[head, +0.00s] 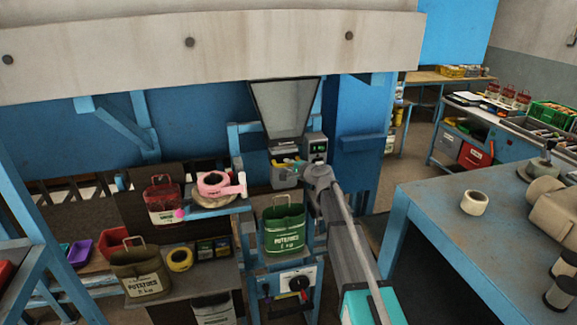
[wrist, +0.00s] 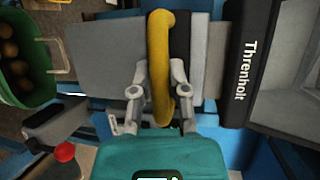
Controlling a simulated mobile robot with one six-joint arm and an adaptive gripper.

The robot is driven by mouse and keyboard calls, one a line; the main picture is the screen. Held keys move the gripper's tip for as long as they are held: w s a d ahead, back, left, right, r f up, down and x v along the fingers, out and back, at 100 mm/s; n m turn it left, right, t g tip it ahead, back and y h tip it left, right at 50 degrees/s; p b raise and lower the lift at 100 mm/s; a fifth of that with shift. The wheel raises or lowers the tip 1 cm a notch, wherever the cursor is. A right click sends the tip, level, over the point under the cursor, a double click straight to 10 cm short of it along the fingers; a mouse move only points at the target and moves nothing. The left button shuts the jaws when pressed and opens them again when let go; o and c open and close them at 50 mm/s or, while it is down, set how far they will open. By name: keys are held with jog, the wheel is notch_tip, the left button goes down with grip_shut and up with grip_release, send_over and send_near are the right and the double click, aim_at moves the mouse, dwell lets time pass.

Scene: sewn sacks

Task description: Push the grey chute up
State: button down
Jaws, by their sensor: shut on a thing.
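The grey chute (wrist: 103,62) shows in the wrist view as a flat grey plate, with a thick yellow handle (wrist: 159,45) across it. My gripper (wrist: 160,78) has one finger on each side of the handle and is shut on it. In the head view my gripper is small and partly hidden by my arm, just below the hopper (head: 284,108). The chute is hard to make out there.
A dark block lettered Threnholt (wrist: 250,60) stands right of the handle in the wrist view. A red knob (wrist: 65,152) is at lower left. A pink tape dispenser (head: 222,185) sits left of the green sack. A blue bench (head: 430,235) stands at right.

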jog(key=shift+r+p, duration=0.45)
jog(key=shift+r, duration=0.4)
jog(key=shift+w, duration=0.2)
jog(key=c, duration=0.6)
grip_release()
jog(key=shift+s+r, duration=0.1)
jog(key=shift+s, duration=0.05)
jog(key=shift+f, duration=0.2)
